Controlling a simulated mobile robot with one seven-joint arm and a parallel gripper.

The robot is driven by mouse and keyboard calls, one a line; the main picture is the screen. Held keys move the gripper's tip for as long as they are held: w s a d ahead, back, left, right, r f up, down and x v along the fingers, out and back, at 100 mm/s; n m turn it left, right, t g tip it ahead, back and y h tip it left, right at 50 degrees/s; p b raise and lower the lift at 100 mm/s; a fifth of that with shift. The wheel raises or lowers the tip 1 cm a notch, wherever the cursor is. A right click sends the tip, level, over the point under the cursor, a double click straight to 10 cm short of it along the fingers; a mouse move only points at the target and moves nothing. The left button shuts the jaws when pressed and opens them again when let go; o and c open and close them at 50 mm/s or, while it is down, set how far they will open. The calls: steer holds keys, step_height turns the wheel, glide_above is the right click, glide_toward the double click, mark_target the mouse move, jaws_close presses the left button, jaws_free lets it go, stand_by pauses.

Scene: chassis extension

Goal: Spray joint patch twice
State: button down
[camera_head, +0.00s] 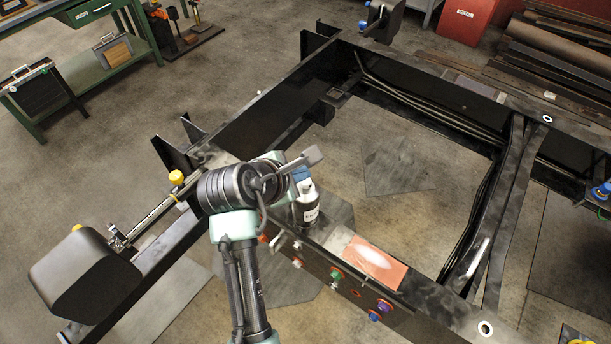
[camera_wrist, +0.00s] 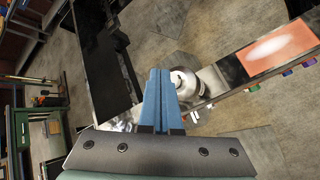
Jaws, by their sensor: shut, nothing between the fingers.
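The joint patch (camera_head: 396,272) is an orange-red rectangle on the black chassis rail, with a pale whitish area across its middle. It also shows at the upper right of the wrist view (camera_wrist: 246,64). A spray can (camera_head: 307,209) with a dark body, pale label and light top stands on the rail left of the patch. In the wrist view the can's pale top (camera_wrist: 187,86) is just right of my fingers. My gripper (camera_wrist: 159,72) has blue fingers pressed together with nothing between them. In the head view its blue fingers (camera_head: 300,173) are at the can's top; contact cannot be told.
Several coloured connectors (camera_head: 336,274) line the rail's side below the patch. The black frame (camera_head: 440,95) encloses open floor. A green workbench (camera_head: 110,62) stands at the upper left, and a red metal bin (camera_head: 466,20) stands at the top right.

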step_height(320, 180, up, 6)
steer(key=p, duration=0.7)
steer(key=shift+p, duration=0.35)
stand_by(2.1)
